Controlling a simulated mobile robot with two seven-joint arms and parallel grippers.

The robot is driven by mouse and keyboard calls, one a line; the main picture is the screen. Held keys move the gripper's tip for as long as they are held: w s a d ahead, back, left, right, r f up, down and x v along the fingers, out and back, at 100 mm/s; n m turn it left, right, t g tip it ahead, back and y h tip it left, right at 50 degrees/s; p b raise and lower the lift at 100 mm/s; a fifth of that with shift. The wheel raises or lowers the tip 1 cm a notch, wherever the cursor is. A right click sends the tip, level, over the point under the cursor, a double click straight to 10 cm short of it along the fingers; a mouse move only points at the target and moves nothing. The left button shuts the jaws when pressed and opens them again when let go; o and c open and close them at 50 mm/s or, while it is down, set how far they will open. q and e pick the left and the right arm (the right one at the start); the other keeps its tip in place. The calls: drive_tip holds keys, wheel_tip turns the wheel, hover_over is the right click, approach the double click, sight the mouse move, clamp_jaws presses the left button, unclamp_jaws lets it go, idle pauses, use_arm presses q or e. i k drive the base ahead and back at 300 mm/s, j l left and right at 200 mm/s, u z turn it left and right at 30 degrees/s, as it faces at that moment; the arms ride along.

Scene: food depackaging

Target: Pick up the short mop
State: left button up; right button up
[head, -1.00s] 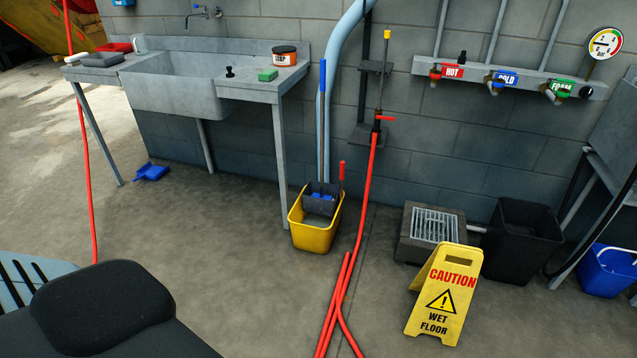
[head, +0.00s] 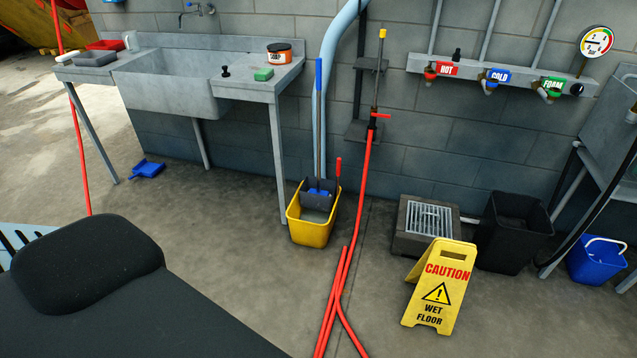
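A mop (head: 318,80) with a blue upper handle and a thin grey shaft stands nearly upright in a yellow bucket (head: 311,232) near the right front leg of the sink. Its lower end goes into the dark wringer (head: 318,199) on the bucket, where some blue shows; the mop head cannot be made out clearly. A short red handle rises at the wringer's right side. I cannot tell from these frames how long the mop is. Neither of my grippers is in view.
A steel sink table (head: 165,90) stands left of the bucket. Red hoses (head: 349,240) run down the wall and across the floor just right of it. A yellow wet-floor sign (head: 441,285) stands farther right. A blue dustpan (head: 147,169) lies on the floor. A dark shape covers the lower left.

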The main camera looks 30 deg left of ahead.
sight(318, 61)
drive_tip(key=i+j, duration=0.55)
drive_tip(key=i, duration=0.15)
drive_tip(key=i+j, duration=0.55)
drive_tip(key=i, duration=0.15)
drive_tip(key=i+j+u, duration=0.1)
drive_tip(key=i+j, duration=0.45)
drive_tip(key=i, duration=0.1)
